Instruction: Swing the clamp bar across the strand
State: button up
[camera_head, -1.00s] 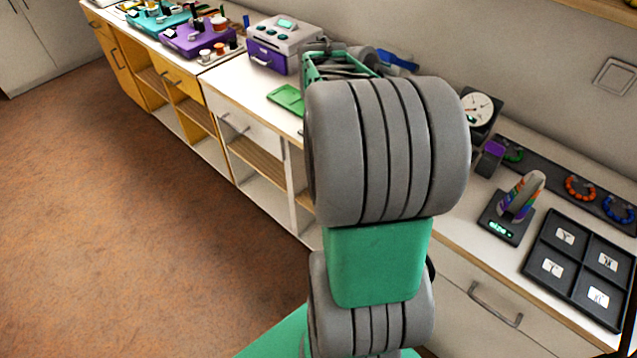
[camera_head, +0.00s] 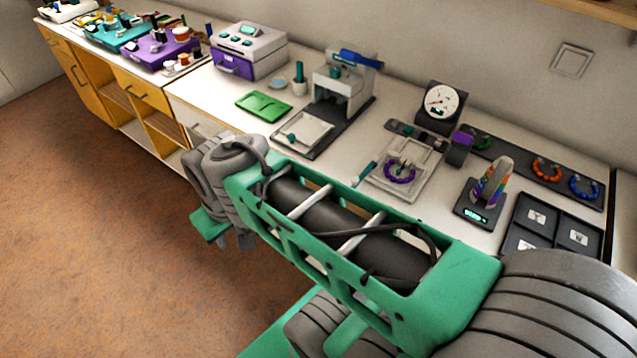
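A purple bead strand (camera_head: 399,173) lies curled in a ring on a pale bead board (camera_head: 425,186) in the middle of the counter. A dark bar (camera_head: 416,135) lies along the far edge of this board; it may be the clamp bar, but I cannot be sure. A thin teal-tipped piece (camera_head: 365,173) sits at the board's left side. My gripper (camera_head: 226,236) hangs at the far end of my arm, left of the counter's front edge and well apart from the board. Its fingers are too unclear to tell if they are open.
A press-like machine (camera_head: 345,82) with a blue lever stands behind a white tray (camera_head: 303,131). A dial gauge (camera_head: 441,102), a scale with a bead cone (camera_head: 482,214) and a dark sorting tray (camera_head: 515,240) stand to the right. A green tray (camera_head: 264,106) lies at left.

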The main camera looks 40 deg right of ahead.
aim_at(356, 180)
jog(key=z, duration=0.6)
jog(key=k, duration=1.1)
jog(key=u, duration=0.7)
jog(key=i, duration=0.5)
jog(key=u, duration=0.05)
